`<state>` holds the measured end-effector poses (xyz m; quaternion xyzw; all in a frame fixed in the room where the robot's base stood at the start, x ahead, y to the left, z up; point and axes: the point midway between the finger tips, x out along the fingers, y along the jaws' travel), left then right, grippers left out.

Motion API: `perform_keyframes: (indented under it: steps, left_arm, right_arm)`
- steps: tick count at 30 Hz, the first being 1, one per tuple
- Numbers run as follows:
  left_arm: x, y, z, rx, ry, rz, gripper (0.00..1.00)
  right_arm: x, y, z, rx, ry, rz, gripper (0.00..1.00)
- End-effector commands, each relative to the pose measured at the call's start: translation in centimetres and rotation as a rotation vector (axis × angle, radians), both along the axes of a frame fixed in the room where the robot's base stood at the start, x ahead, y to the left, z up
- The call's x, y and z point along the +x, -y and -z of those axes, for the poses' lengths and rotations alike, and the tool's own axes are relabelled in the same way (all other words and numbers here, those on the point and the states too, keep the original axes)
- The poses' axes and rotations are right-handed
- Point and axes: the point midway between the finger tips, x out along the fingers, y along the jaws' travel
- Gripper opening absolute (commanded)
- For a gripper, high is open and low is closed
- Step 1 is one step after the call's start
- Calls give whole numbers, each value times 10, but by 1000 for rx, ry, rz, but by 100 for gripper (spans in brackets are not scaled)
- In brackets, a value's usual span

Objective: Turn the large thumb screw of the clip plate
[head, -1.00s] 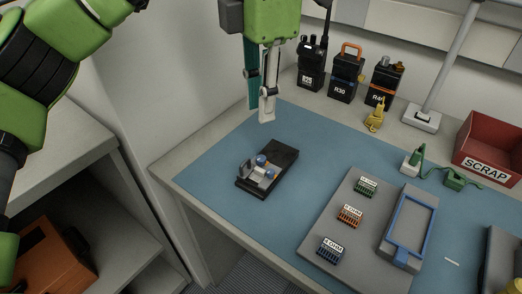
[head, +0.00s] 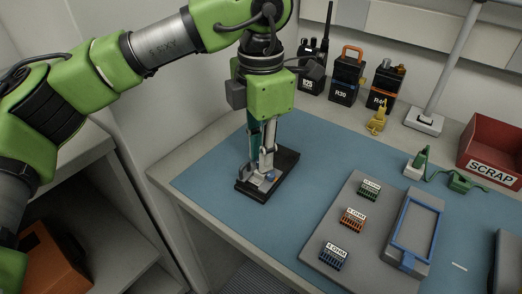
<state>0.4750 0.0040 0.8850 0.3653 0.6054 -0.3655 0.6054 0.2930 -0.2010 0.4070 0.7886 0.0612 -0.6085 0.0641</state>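The clip plate is a black plate (head: 283,165) on the blue mat, with a grey metal clip (head: 250,170) at its left end. One blue thumb screw (head: 270,178) shows at the clip's front right. A second blue screw is hidden now behind my gripper's fingers. My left gripper (head: 261,166) points straight down over the plate, its fingertips low at the clip beside the visible screw. A teal finger and a grey finger show, but whether they are closed on the hidden screw cannot be told. My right gripper is out of view.
Several radios (head: 346,78) stand at the back. A yellow clip-like item (head: 380,115) and a lamp base (head: 424,121) are near them. A grey tray (head: 341,222) with labelled resistor blocks, a blue frame (head: 411,228) and a red scrap bin (head: 492,150) are to the right. The mat's front left is clear.

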Motion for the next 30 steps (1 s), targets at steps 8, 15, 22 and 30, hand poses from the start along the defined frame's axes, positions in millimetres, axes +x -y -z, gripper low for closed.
perform_keyframes:
  steps: [8, 15, 22, 30]
  left_arm:
    - [0, 0, 0, 0, 0, 2, 0]
    - [0, 0, -1, 0, 0, 59, 0]
    - [0, 0, -2, 0, 1, 209, 0]
    - [0, 0, -1, -1, 1, 443, 0]
  right_arm:
    - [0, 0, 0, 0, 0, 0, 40]
    - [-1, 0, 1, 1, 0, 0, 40]
    - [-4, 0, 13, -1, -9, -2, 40]
    - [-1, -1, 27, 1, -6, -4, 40]
